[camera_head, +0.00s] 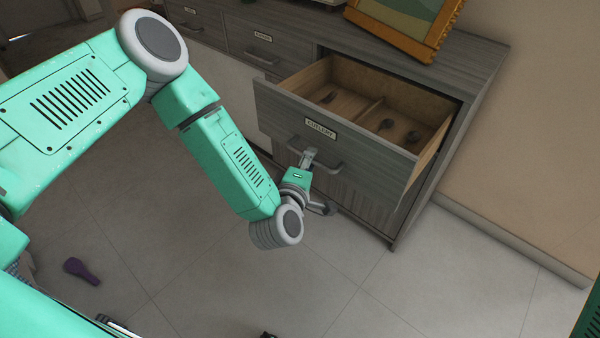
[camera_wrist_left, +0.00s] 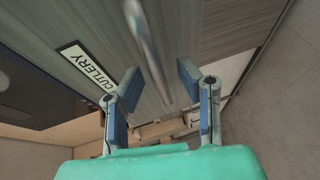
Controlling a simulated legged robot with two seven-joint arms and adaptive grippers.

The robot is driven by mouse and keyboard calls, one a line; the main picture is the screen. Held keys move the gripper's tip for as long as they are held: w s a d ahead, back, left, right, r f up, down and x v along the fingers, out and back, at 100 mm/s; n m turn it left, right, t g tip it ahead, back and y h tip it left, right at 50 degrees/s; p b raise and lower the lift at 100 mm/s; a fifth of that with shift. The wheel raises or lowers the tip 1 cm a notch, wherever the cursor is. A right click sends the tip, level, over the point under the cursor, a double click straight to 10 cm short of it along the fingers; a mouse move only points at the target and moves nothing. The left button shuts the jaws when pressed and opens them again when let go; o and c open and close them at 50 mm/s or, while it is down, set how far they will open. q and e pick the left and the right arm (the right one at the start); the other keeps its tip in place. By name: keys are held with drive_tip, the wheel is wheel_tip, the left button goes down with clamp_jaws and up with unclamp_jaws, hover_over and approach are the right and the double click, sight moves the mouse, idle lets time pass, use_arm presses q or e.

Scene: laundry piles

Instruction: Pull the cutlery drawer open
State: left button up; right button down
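The cutlery drawer (camera_head: 345,140), grey wood with a white CUTLERY label (camera_head: 320,128), stands pulled well out of the cabinet. Its inside shows a wooden divider and a few dark utensils (camera_head: 385,125). The drawer's metal bar handle (camera_head: 332,168) is on the front below the label. My left gripper (camera_head: 309,157) is at this handle. In the left wrist view its two fingers (camera_wrist_left: 160,72) are spread apart, with the handle bar (camera_wrist_left: 148,50) running between and beyond their tips. Contact with the bar cannot be told. My right gripper is not in view.
The grey cabinet (camera_head: 478,75) has other closed drawers (camera_head: 262,42) to the left. A gold-framed picture (camera_head: 410,25) stands on its top. A purple object (camera_head: 82,270) lies on the tiled floor (camera_head: 400,300), which is mostly clear in front. A beige wall is at right.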

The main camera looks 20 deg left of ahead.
use_arm(q)
drive_tip(key=s+r, duration=0.1)
drive_tip(key=s, duration=0.9)
drive_tip(key=shift+s+r, duration=0.25)
drive_tip(key=shift+r, duration=0.15)
drive_tip(key=s+f+m+g+h+p, duration=0.35)
drive_tip(key=s+f+m+g, duration=0.45)
drive_tip(key=s+m, duration=0.3)
drive_tip(key=s+a+m+g+y+p, duration=0.1)
drive_tip(key=s+a+m+g+y, duration=0.1)
drive_tip(key=s+a+m+g, duration=0.5)
drive_tip(key=s+a, duration=0.4)
drive_tip(key=shift+s+y+p, duration=0.35)
drive_tip(key=shift+s+p, duration=0.05)
